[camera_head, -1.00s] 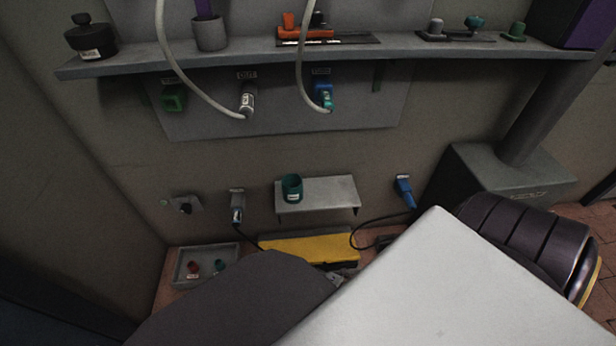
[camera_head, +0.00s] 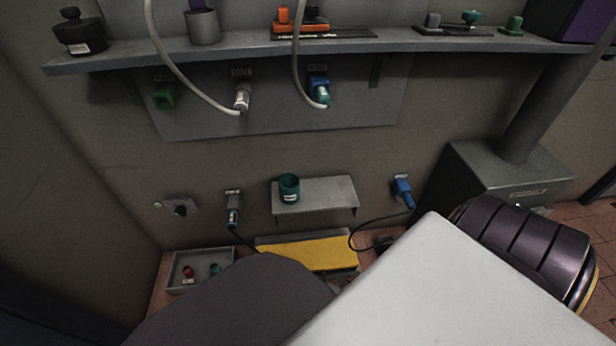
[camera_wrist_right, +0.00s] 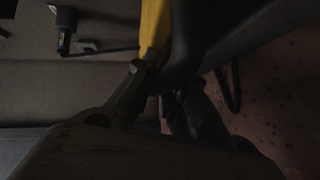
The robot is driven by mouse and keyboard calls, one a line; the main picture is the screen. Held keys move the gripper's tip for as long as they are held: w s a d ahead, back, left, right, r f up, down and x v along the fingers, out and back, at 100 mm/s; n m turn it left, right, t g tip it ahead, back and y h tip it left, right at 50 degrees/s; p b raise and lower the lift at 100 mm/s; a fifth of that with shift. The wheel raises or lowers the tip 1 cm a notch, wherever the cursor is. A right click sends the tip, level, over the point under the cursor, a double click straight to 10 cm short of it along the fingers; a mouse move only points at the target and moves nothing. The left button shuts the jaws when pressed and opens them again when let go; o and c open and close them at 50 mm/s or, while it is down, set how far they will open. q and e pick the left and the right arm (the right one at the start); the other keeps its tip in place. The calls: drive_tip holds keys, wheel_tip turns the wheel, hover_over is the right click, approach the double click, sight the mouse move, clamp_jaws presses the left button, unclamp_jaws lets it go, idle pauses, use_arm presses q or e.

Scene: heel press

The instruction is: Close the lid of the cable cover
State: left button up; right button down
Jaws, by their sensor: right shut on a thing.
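The cable cover's yellow lid (camera_head: 318,253) is low at the wall's foot, below the small wall shelf. A grey strip of the cover (camera_head: 290,236) shows along its far edge, and my right arm hides part of its near side. In the right wrist view the yellow lid (camera_wrist_right: 154,30) runs down to the fingertips of my right gripper (camera_wrist_right: 152,75). This gripper is shut on the lid's edge; the contact itself is dark. In the head view my arm hides the gripper. My left gripper is not in view.
A small shelf (camera_head: 325,194) with a teal cup (camera_head: 289,188) juts out above the cover. Plugs with black cables hang on both sides. A grey tray (camera_head: 172,277) with small parts lies left. A grey box (camera_head: 500,178) stands right.

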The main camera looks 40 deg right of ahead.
drive_tip(key=shift+s+a+f, duration=0.1)
drive_tip(key=shift+f, duration=0.2)
drive_tip(key=c, duration=1.7)
unclamp_jaws()
drive_tip(key=shift+s+r, duration=0.1)
drive_tip(key=shift+s+d, duration=0.15)
drive_tip(key=shift+d, duration=0.05)
drive_tip(key=shift+v, duration=5.6)
drive_tip(key=shift+s, duration=0.15)
